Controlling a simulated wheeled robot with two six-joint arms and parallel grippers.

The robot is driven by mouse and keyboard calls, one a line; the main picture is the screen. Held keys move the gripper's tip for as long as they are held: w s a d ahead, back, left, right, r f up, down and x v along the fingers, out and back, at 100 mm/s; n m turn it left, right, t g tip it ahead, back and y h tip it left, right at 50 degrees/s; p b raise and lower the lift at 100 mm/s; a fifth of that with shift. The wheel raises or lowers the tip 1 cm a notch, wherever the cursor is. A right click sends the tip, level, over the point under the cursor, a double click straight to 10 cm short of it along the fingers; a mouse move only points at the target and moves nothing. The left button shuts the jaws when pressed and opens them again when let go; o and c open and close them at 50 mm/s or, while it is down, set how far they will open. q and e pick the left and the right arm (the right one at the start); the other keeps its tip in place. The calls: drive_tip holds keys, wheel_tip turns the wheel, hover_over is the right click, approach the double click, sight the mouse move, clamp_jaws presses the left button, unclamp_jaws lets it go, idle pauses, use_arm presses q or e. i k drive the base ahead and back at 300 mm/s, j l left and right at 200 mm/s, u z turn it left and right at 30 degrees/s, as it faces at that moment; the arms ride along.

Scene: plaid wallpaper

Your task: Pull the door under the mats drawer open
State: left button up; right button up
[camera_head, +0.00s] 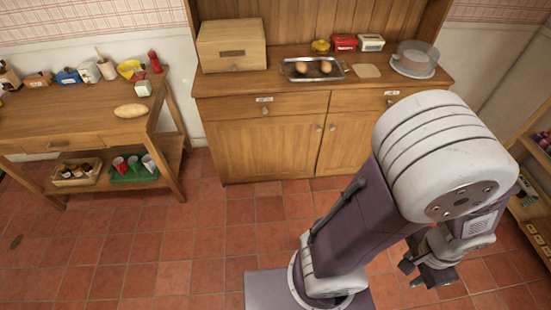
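A wooden cabinet stands against the wall with two drawers side by side. The left drawer (230,106) and right drawer (358,100) each carry a small white label, too small to read, so I cannot tell which is the mats drawer. Below them are a left door (262,150) and a right door (345,142), both shut, with round knobs near their shared middle edge. My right arm partly covers the right side of the cabinet. My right gripper (410,275) hangs low at the right, above the floor and apart from the cabinet; its dark fingers look spread and empty. My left gripper is out of view.
The cabinet top holds a wooden bread box (232,50), a metal tray (296,77) with brown eggs, tins and a covered dish (414,62). A wooden table (70,122) stands at left, shelves (535,185) at right. The tiled floor (200,245) before the left door is clear.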

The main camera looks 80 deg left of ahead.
sight(281, 146)
drive_tip(key=u, duration=2.95)
drive_tip(key=i+l, duration=0.15)
drive_tip(key=i, duration=0.3)
drive_tip(key=i+l, duration=0.15)
drive_tip(key=i, duration=0.35)
drive_tip(key=i+l, duration=0.15)
drive_tip(key=i, duration=0.3)
